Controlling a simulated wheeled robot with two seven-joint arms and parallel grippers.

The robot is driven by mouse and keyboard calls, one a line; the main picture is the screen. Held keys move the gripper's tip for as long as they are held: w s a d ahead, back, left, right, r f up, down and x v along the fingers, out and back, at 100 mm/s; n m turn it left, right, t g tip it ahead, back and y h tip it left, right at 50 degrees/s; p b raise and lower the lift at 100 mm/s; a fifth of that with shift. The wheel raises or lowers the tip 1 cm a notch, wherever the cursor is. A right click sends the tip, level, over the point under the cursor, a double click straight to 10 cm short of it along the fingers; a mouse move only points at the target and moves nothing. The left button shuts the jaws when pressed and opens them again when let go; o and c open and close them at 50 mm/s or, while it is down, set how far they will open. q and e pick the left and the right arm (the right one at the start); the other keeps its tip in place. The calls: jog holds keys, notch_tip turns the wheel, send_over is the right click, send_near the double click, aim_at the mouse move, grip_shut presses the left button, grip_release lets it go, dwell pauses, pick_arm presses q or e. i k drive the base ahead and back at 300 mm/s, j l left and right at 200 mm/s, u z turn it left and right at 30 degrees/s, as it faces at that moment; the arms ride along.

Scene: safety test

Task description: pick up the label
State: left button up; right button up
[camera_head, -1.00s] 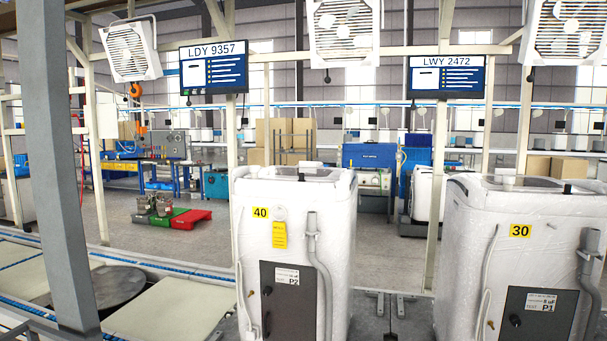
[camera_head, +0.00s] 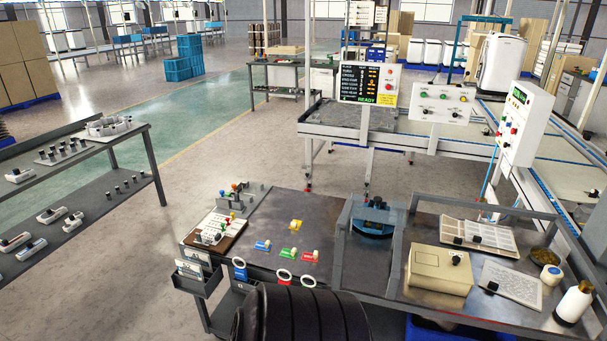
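I cannot tell which item is the label. White cards (camera_head: 190,268) show in a holder at the bench's front left. A printed white sheet (camera_head: 512,284) lies on the right part of the bench. Neither of my grippers is in view.
A dark ribbed round shape (camera_head: 300,318) blocks the bottom middle. A grey shelf (camera_head: 150,165) stands left. Open floor (camera_head: 225,160) lies between shelf and bench.

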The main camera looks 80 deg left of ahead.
aim_at(266, 247)
jog(key=u, duration=3)
